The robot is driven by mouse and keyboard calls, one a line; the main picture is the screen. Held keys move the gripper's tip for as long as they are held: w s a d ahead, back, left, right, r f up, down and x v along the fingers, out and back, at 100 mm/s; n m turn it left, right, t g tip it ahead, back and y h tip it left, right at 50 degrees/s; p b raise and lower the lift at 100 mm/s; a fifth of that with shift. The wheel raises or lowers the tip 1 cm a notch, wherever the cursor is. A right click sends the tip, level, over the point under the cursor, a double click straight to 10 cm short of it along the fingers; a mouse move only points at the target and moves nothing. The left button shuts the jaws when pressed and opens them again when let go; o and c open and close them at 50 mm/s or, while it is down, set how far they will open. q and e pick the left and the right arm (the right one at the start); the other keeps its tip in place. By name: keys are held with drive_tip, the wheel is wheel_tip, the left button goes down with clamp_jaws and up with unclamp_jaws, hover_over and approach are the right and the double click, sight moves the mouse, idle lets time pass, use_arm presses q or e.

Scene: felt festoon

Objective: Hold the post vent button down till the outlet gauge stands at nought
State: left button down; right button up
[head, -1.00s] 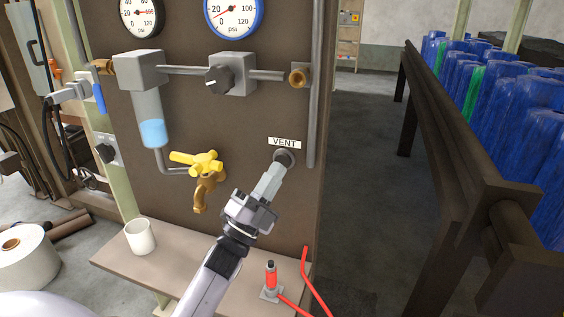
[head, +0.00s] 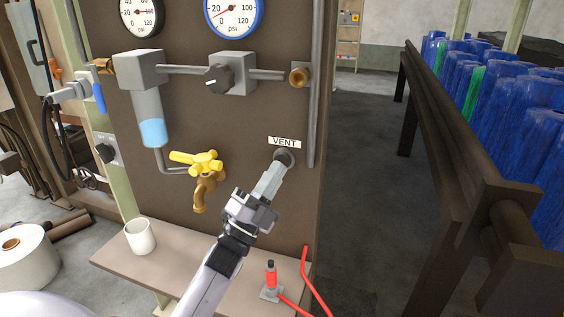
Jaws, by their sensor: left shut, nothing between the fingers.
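The post vent button (head: 286,156) is a dark round knob under the white VENT label (head: 284,142) on the brown panel. My left gripper (head: 278,166) is shut and empty. Its fingertips meet the button, which they partly cover; I cannot tell how far it is pressed. The blue-rimmed gauge (head: 234,14) is above the regulator, cut by the top edge. Its red needle points lower left, at the low end of the scale; I cannot tell whether exactly at nought. A black-rimmed gauge (head: 140,14) is to its left. My right gripper is not in view.
A yellow-handled brass tap (head: 203,180) and the grey regulator with a black knob (head: 232,75) are on the panel. A white cup (head: 140,236) and a red-and-black fitting with red hose (head: 271,280) are on the shelf (head: 180,262). A dark rack stands right.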

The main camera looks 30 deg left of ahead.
use_arm(q)
drive_tip(key=shift+w+a+h, duration=0.1)
drive_tip(key=shift+w+h, duration=0.2)
drive_tip(key=shift+w+a+b, duration=0.1)
drive_tip(key=shift+w+b, duration=0.3)
drive_tip(key=shift+w, duration=0.1)
idle(7.2)
